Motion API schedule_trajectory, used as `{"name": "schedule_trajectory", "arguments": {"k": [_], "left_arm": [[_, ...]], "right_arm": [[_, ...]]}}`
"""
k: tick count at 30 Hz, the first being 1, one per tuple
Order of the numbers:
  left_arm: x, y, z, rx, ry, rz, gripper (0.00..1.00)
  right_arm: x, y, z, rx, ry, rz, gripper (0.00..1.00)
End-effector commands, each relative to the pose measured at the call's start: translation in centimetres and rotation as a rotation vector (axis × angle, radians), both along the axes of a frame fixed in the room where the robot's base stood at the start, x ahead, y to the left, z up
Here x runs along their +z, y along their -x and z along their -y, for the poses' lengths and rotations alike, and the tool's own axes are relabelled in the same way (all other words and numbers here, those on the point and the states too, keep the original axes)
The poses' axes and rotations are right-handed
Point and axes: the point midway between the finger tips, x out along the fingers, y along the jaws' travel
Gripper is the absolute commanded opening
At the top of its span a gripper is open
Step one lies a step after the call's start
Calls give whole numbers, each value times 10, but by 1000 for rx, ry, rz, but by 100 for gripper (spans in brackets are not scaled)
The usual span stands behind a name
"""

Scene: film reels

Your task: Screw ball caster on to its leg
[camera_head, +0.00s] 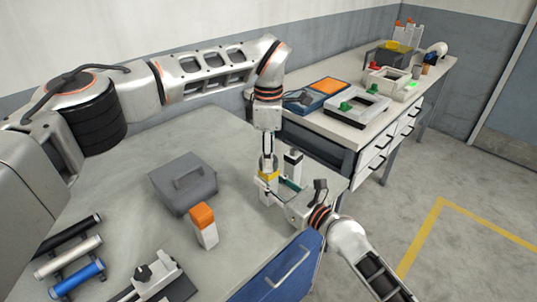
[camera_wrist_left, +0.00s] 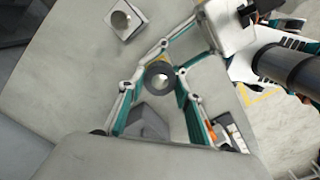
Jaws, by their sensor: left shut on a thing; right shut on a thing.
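My left gripper (camera_head: 268,156) points straight down over the table and is shut on the ball caster (camera_wrist_left: 160,79), a dark round ring with a bright middle. In the head view, the caster is small and partly hidden by the fingers. Directly below is the leg (camera_head: 268,176), a pale upright piece with a yellow band. My right gripper (camera_head: 281,190) comes in from the lower right and is shut on the leg. The right gripper's teal fingers also show in the left wrist view (camera_wrist_left: 187,48). Whether caster and leg touch is not clear.
A white block with a black top (camera_head: 293,164) stands close behind the grippers. A grey case (camera_head: 184,184) and an orange-topped white block (camera_head: 204,226) stand to the left. Black, white and blue cylinders (camera_head: 78,278) lie at lower left. A second bench (camera_head: 345,130) stands behind.

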Motion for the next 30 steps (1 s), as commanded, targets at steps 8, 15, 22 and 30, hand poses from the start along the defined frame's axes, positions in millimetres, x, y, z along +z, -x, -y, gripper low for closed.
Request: {"name": "schedule_trajectory", "arguments": {"k": [8,15,22,30], "left_arm": [[1,-1,0,-448,-2,1,12],[0,-1,0,-907,-2,2,12],[0,0,1,-1337,-1,2,12],[0,0,1,-1642,0,2,12]], "right_arm": [[-1,0,0,0,1,-1,0],[-1,0,0,0,1,-1,0],[-1,0,0,0,1,-1,0],[-1,0,0,0,1,-1,0]]}}
